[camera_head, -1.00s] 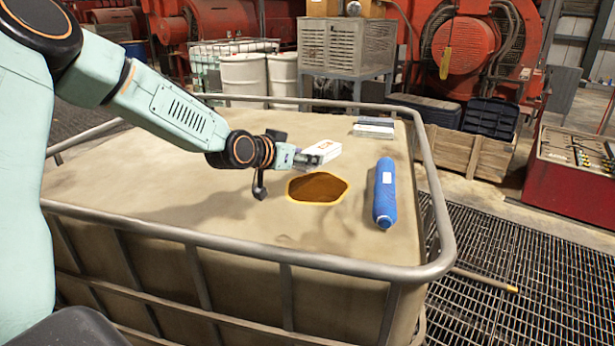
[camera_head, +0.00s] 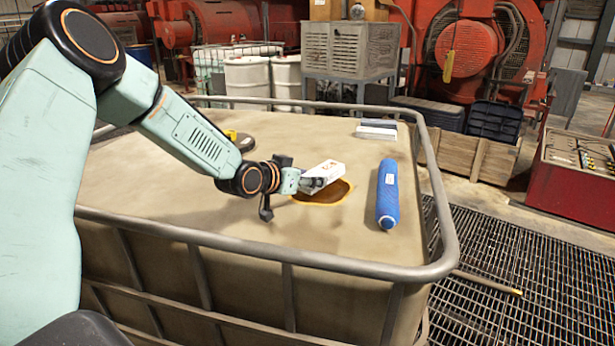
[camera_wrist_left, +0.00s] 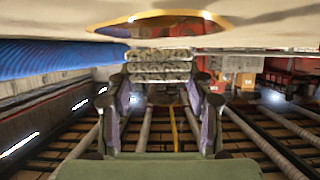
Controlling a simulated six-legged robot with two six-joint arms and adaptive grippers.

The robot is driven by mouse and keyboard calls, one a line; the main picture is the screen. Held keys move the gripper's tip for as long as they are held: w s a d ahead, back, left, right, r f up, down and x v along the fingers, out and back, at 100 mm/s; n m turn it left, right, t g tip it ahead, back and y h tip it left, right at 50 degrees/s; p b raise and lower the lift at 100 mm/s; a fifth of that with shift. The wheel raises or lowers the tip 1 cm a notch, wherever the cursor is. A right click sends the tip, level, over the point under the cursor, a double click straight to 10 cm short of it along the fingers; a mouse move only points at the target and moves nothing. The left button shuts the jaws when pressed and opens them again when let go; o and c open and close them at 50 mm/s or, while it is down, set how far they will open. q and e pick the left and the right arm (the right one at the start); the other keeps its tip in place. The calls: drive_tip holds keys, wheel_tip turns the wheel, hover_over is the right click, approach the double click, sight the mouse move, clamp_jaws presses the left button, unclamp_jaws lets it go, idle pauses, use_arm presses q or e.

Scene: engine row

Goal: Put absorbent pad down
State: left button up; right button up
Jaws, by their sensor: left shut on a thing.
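The absorbent pad (camera_head: 322,176), a white flat block with reddish print, is shut in my left gripper (camera_head: 308,184). It is tilted and covers part of an amber-rimmed brown patch (camera_head: 325,197) on the tan tank top (camera_head: 290,232); whether it touches the surface cannot be told. In the left wrist view, a speckled layered stack (camera_wrist_left: 160,66), seemingly the pad's end, sits between the finger ends of my left gripper (camera_wrist_left: 162,95). The patch (camera_wrist_left: 160,17) shows at the top of that view. My right gripper is not in view.
A blue roll (camera_head: 387,194) lies right of the patch. Flat white and grey packs (camera_head: 377,130) lie at the back. A yellow and black object (camera_head: 239,140) is behind my arm. A grey tube rail (camera_head: 270,257) rings the top. The front of the top is clear.

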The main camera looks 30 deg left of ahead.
use_arm(q)
drive_tip(key=shift+w+a+f, duration=0.1)
drive_tip(key=shift+a+f, duration=0.05)
drive_tip(key=shift+f, duration=0.25)
drive_tip(key=o, duration=1)
drive_tip(key=shift+r, duration=0.1)
drive_tip(key=shift+c, duration=0.2)
drive_tip(key=shift+o, duration=0.6)
drive_tip(key=shift+r+p, duration=0.45)
drive_tip(key=shift+r, duration=0.35)
drive_tip(key=shift+s, duration=0.25)
